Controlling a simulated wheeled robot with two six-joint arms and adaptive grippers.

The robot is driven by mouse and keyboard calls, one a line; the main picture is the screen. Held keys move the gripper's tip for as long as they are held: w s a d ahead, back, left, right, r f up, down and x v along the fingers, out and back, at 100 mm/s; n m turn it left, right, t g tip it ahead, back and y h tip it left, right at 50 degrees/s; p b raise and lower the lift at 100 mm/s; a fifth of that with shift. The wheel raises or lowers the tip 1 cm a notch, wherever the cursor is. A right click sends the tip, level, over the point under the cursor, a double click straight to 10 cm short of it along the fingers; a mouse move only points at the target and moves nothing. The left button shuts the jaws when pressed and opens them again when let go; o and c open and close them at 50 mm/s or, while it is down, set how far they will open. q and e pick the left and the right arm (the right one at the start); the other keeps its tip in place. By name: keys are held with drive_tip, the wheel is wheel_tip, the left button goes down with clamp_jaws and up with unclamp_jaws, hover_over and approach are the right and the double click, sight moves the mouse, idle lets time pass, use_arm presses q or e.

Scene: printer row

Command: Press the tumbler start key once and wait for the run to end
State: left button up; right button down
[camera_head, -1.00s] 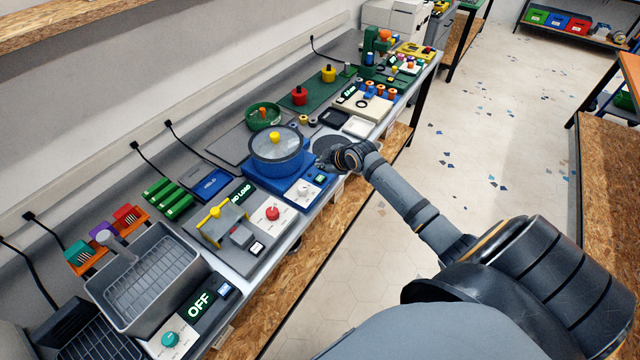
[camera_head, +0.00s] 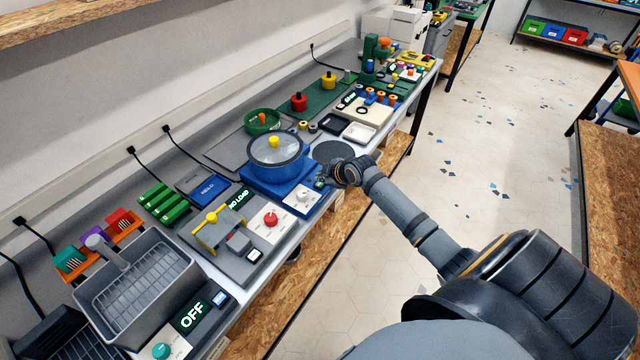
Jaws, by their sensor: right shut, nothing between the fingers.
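The tumbler is a blue machine (camera_head: 265,178) with a round drum under a clear lid (camera_head: 276,149) that has a yellow knob. Its light front panel (camera_head: 302,195) carries a dial. My right gripper (camera_head: 322,181) is shut and empty, with its fingertips at the right end of the tumbler's front panel. The fingers cover that corner, so the start key is hidden or too small to make out, and I cannot tell whether they touch it. My left gripper is out of view.
Left of the tumbler stands a grey device (camera_head: 228,240) with a red knob and a "NO LOAD" display. A grey basket fryer-like unit (camera_head: 140,290) reads "OFF". A dark round plate (camera_head: 334,151) lies behind my right gripper. The floor right of the bench is clear.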

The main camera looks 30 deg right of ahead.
sight(322, 185)
drive_tip(key=shift+f, duration=0.1)
idle(0.7)
drive_tip(key=shift+f, duration=0.3)
drive_tip(key=shift+f+b, duration=0.4)
drive_tip(key=shift+b, duration=0.05)
idle(0.7)
drive_tip(key=shift+r+p, duration=0.75)
drive_tip(key=shift+r, duration=0.05)
wheel_tip(322, 185, up, 5)
drive_tip(key=p, duration=0.4)
drive_tip(key=shift+r+p, duration=0.1)
drive_tip(key=shift+p, duration=0.3)
drive_tip(key=shift+s, duration=0.1)
